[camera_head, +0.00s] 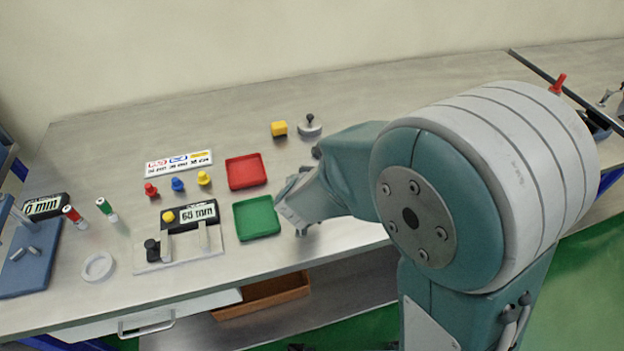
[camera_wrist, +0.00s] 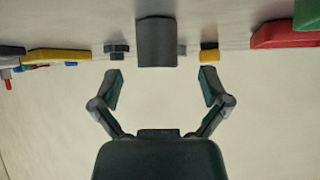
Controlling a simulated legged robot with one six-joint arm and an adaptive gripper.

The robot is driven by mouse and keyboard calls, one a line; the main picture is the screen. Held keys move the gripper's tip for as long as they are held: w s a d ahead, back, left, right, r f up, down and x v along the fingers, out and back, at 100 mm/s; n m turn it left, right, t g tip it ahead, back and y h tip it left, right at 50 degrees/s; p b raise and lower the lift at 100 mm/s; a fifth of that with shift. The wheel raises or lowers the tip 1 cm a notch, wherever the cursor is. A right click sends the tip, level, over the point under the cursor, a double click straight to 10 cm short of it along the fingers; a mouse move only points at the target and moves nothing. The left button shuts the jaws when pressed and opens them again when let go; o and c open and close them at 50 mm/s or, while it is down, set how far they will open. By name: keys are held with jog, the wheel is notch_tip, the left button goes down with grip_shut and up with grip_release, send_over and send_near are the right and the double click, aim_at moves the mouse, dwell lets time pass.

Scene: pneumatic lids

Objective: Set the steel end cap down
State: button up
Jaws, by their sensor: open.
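My gripper (camera_head: 299,214) is over the bench, right of the green tray, its jaws partly hidden by my own arm. In the wrist view its two fingers (camera_wrist: 160,90) are spread apart with nothing between their tips. A plain grey cylinder (camera_wrist: 156,42) is centred just beyond the fingertips, apart from both. It may be the steel end cap, but I cannot tell for sure. In the head view a grey disc with a dark knob (camera_head: 310,126) lies on the bench beyond my gripper.
A green tray (camera_head: 236,231) and a red tray (camera_head: 232,186) stand left of my gripper. A fixture with a display (camera_head: 141,262) and a white ring (camera_head: 86,276) are further left.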

jog(key=x, duration=0.4)
jog(key=shift+s, duration=0.1)
grip_shut()
jog(key=shift+r, duration=0.1)
jog(key=shift+r, duration=0.35)
notch_tip(320, 180, up, 2)
jog(key=shift+r, duration=0.25)
jog(key=s+d+r, duration=0.4)
jog(key=s+r, duration=0.5)
jog(key=s, duration=0.4)
jog(key=shift+r, duration=0.35)
